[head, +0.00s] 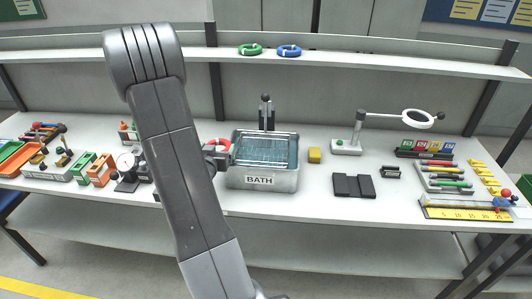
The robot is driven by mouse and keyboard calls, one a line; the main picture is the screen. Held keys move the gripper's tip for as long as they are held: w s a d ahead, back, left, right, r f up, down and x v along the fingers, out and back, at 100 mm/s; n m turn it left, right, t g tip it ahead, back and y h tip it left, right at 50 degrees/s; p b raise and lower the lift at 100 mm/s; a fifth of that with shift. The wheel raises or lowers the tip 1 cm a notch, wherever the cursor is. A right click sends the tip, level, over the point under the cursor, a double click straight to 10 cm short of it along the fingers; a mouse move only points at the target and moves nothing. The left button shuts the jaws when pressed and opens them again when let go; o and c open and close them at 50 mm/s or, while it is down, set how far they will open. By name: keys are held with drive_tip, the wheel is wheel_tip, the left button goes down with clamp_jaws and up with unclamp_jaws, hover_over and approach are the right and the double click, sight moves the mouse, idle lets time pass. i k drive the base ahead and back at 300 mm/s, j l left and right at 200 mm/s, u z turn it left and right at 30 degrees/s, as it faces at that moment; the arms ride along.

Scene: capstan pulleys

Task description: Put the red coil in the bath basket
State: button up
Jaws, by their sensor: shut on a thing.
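The red coil (221,144) shows just right of my arm, beside the left wall of the bath. My gripper (218,154) is partly hidden behind my arm. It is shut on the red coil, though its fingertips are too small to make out. The bath (260,180) is a grey metal tank labelled BATH with bluish liquid. A wire basket (265,137) appears to sit in the bath. A dark post with a knob stands behind it.
Green coil (250,50) and blue coil (289,50) lie on the upper shelf. A dial gauge (126,163) and orange blocks (100,170) are left of my arm.

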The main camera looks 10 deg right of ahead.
sight(264, 145)
drive_tip(key=k+l+u, duration=0.2)
drive_tip(key=l, duration=0.3)
drive_tip(key=k+l+u, duration=0.2)
drive_tip(key=l, duration=0.3)
drive_tip(key=k+l+u, duration=0.2)
drive_tip(key=k+l, duration=0.2)
